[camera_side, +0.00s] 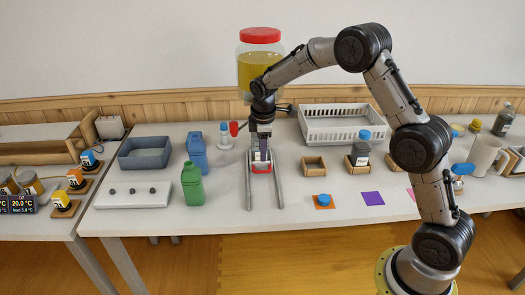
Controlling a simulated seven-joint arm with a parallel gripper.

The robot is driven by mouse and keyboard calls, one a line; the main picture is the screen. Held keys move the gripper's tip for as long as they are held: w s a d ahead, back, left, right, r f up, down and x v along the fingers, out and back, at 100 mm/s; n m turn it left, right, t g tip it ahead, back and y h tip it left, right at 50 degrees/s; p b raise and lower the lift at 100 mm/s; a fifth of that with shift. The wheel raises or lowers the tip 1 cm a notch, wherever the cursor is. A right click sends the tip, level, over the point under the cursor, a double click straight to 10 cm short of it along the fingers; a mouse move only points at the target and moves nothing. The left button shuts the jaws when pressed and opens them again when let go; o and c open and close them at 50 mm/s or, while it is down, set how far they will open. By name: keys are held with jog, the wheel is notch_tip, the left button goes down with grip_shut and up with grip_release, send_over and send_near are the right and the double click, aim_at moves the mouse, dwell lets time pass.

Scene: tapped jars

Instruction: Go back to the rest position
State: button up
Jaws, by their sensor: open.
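My gripper (262,158) points down in front of a jar (250,75) with a red lid and yellow-green contents. My arm and wrist cover part of the jar, and its tap cannot be made out. The gripper is open, above the table between two long grey bars (279,190). A small red part (262,169) shows at its tips; I cannot tell whether it touches the gripper.
A green bottle (192,184), blue bottle (197,152), grey-blue bin (145,153) and white panel (133,195) stand left. A white basket (341,123), wooden trays (313,165) and coloured squares (372,198) lie right. The front centre is clear.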

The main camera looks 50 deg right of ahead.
dwell(0.3)
jog(key=s+a+r+m+t, duration=0.1)
jog(key=s+a+r+m, duration=0.15)
jog(key=s+r, duration=0.55)
jog(key=s+a+r+m+t, duration=0.1)
jog(key=s+a+r+m, duration=0.15)
jog(key=s+r, duration=0.55)
jog(key=s+a+m+t, duration=0.1)
jog(key=s+a+m, duration=0.1)
jog(key=s, duration=0.7)
jog(key=s+a+m+t+y, duration=0.1)
jog(key=s+a+m, duration=0.1)
jog(key=s, duration=0.8)
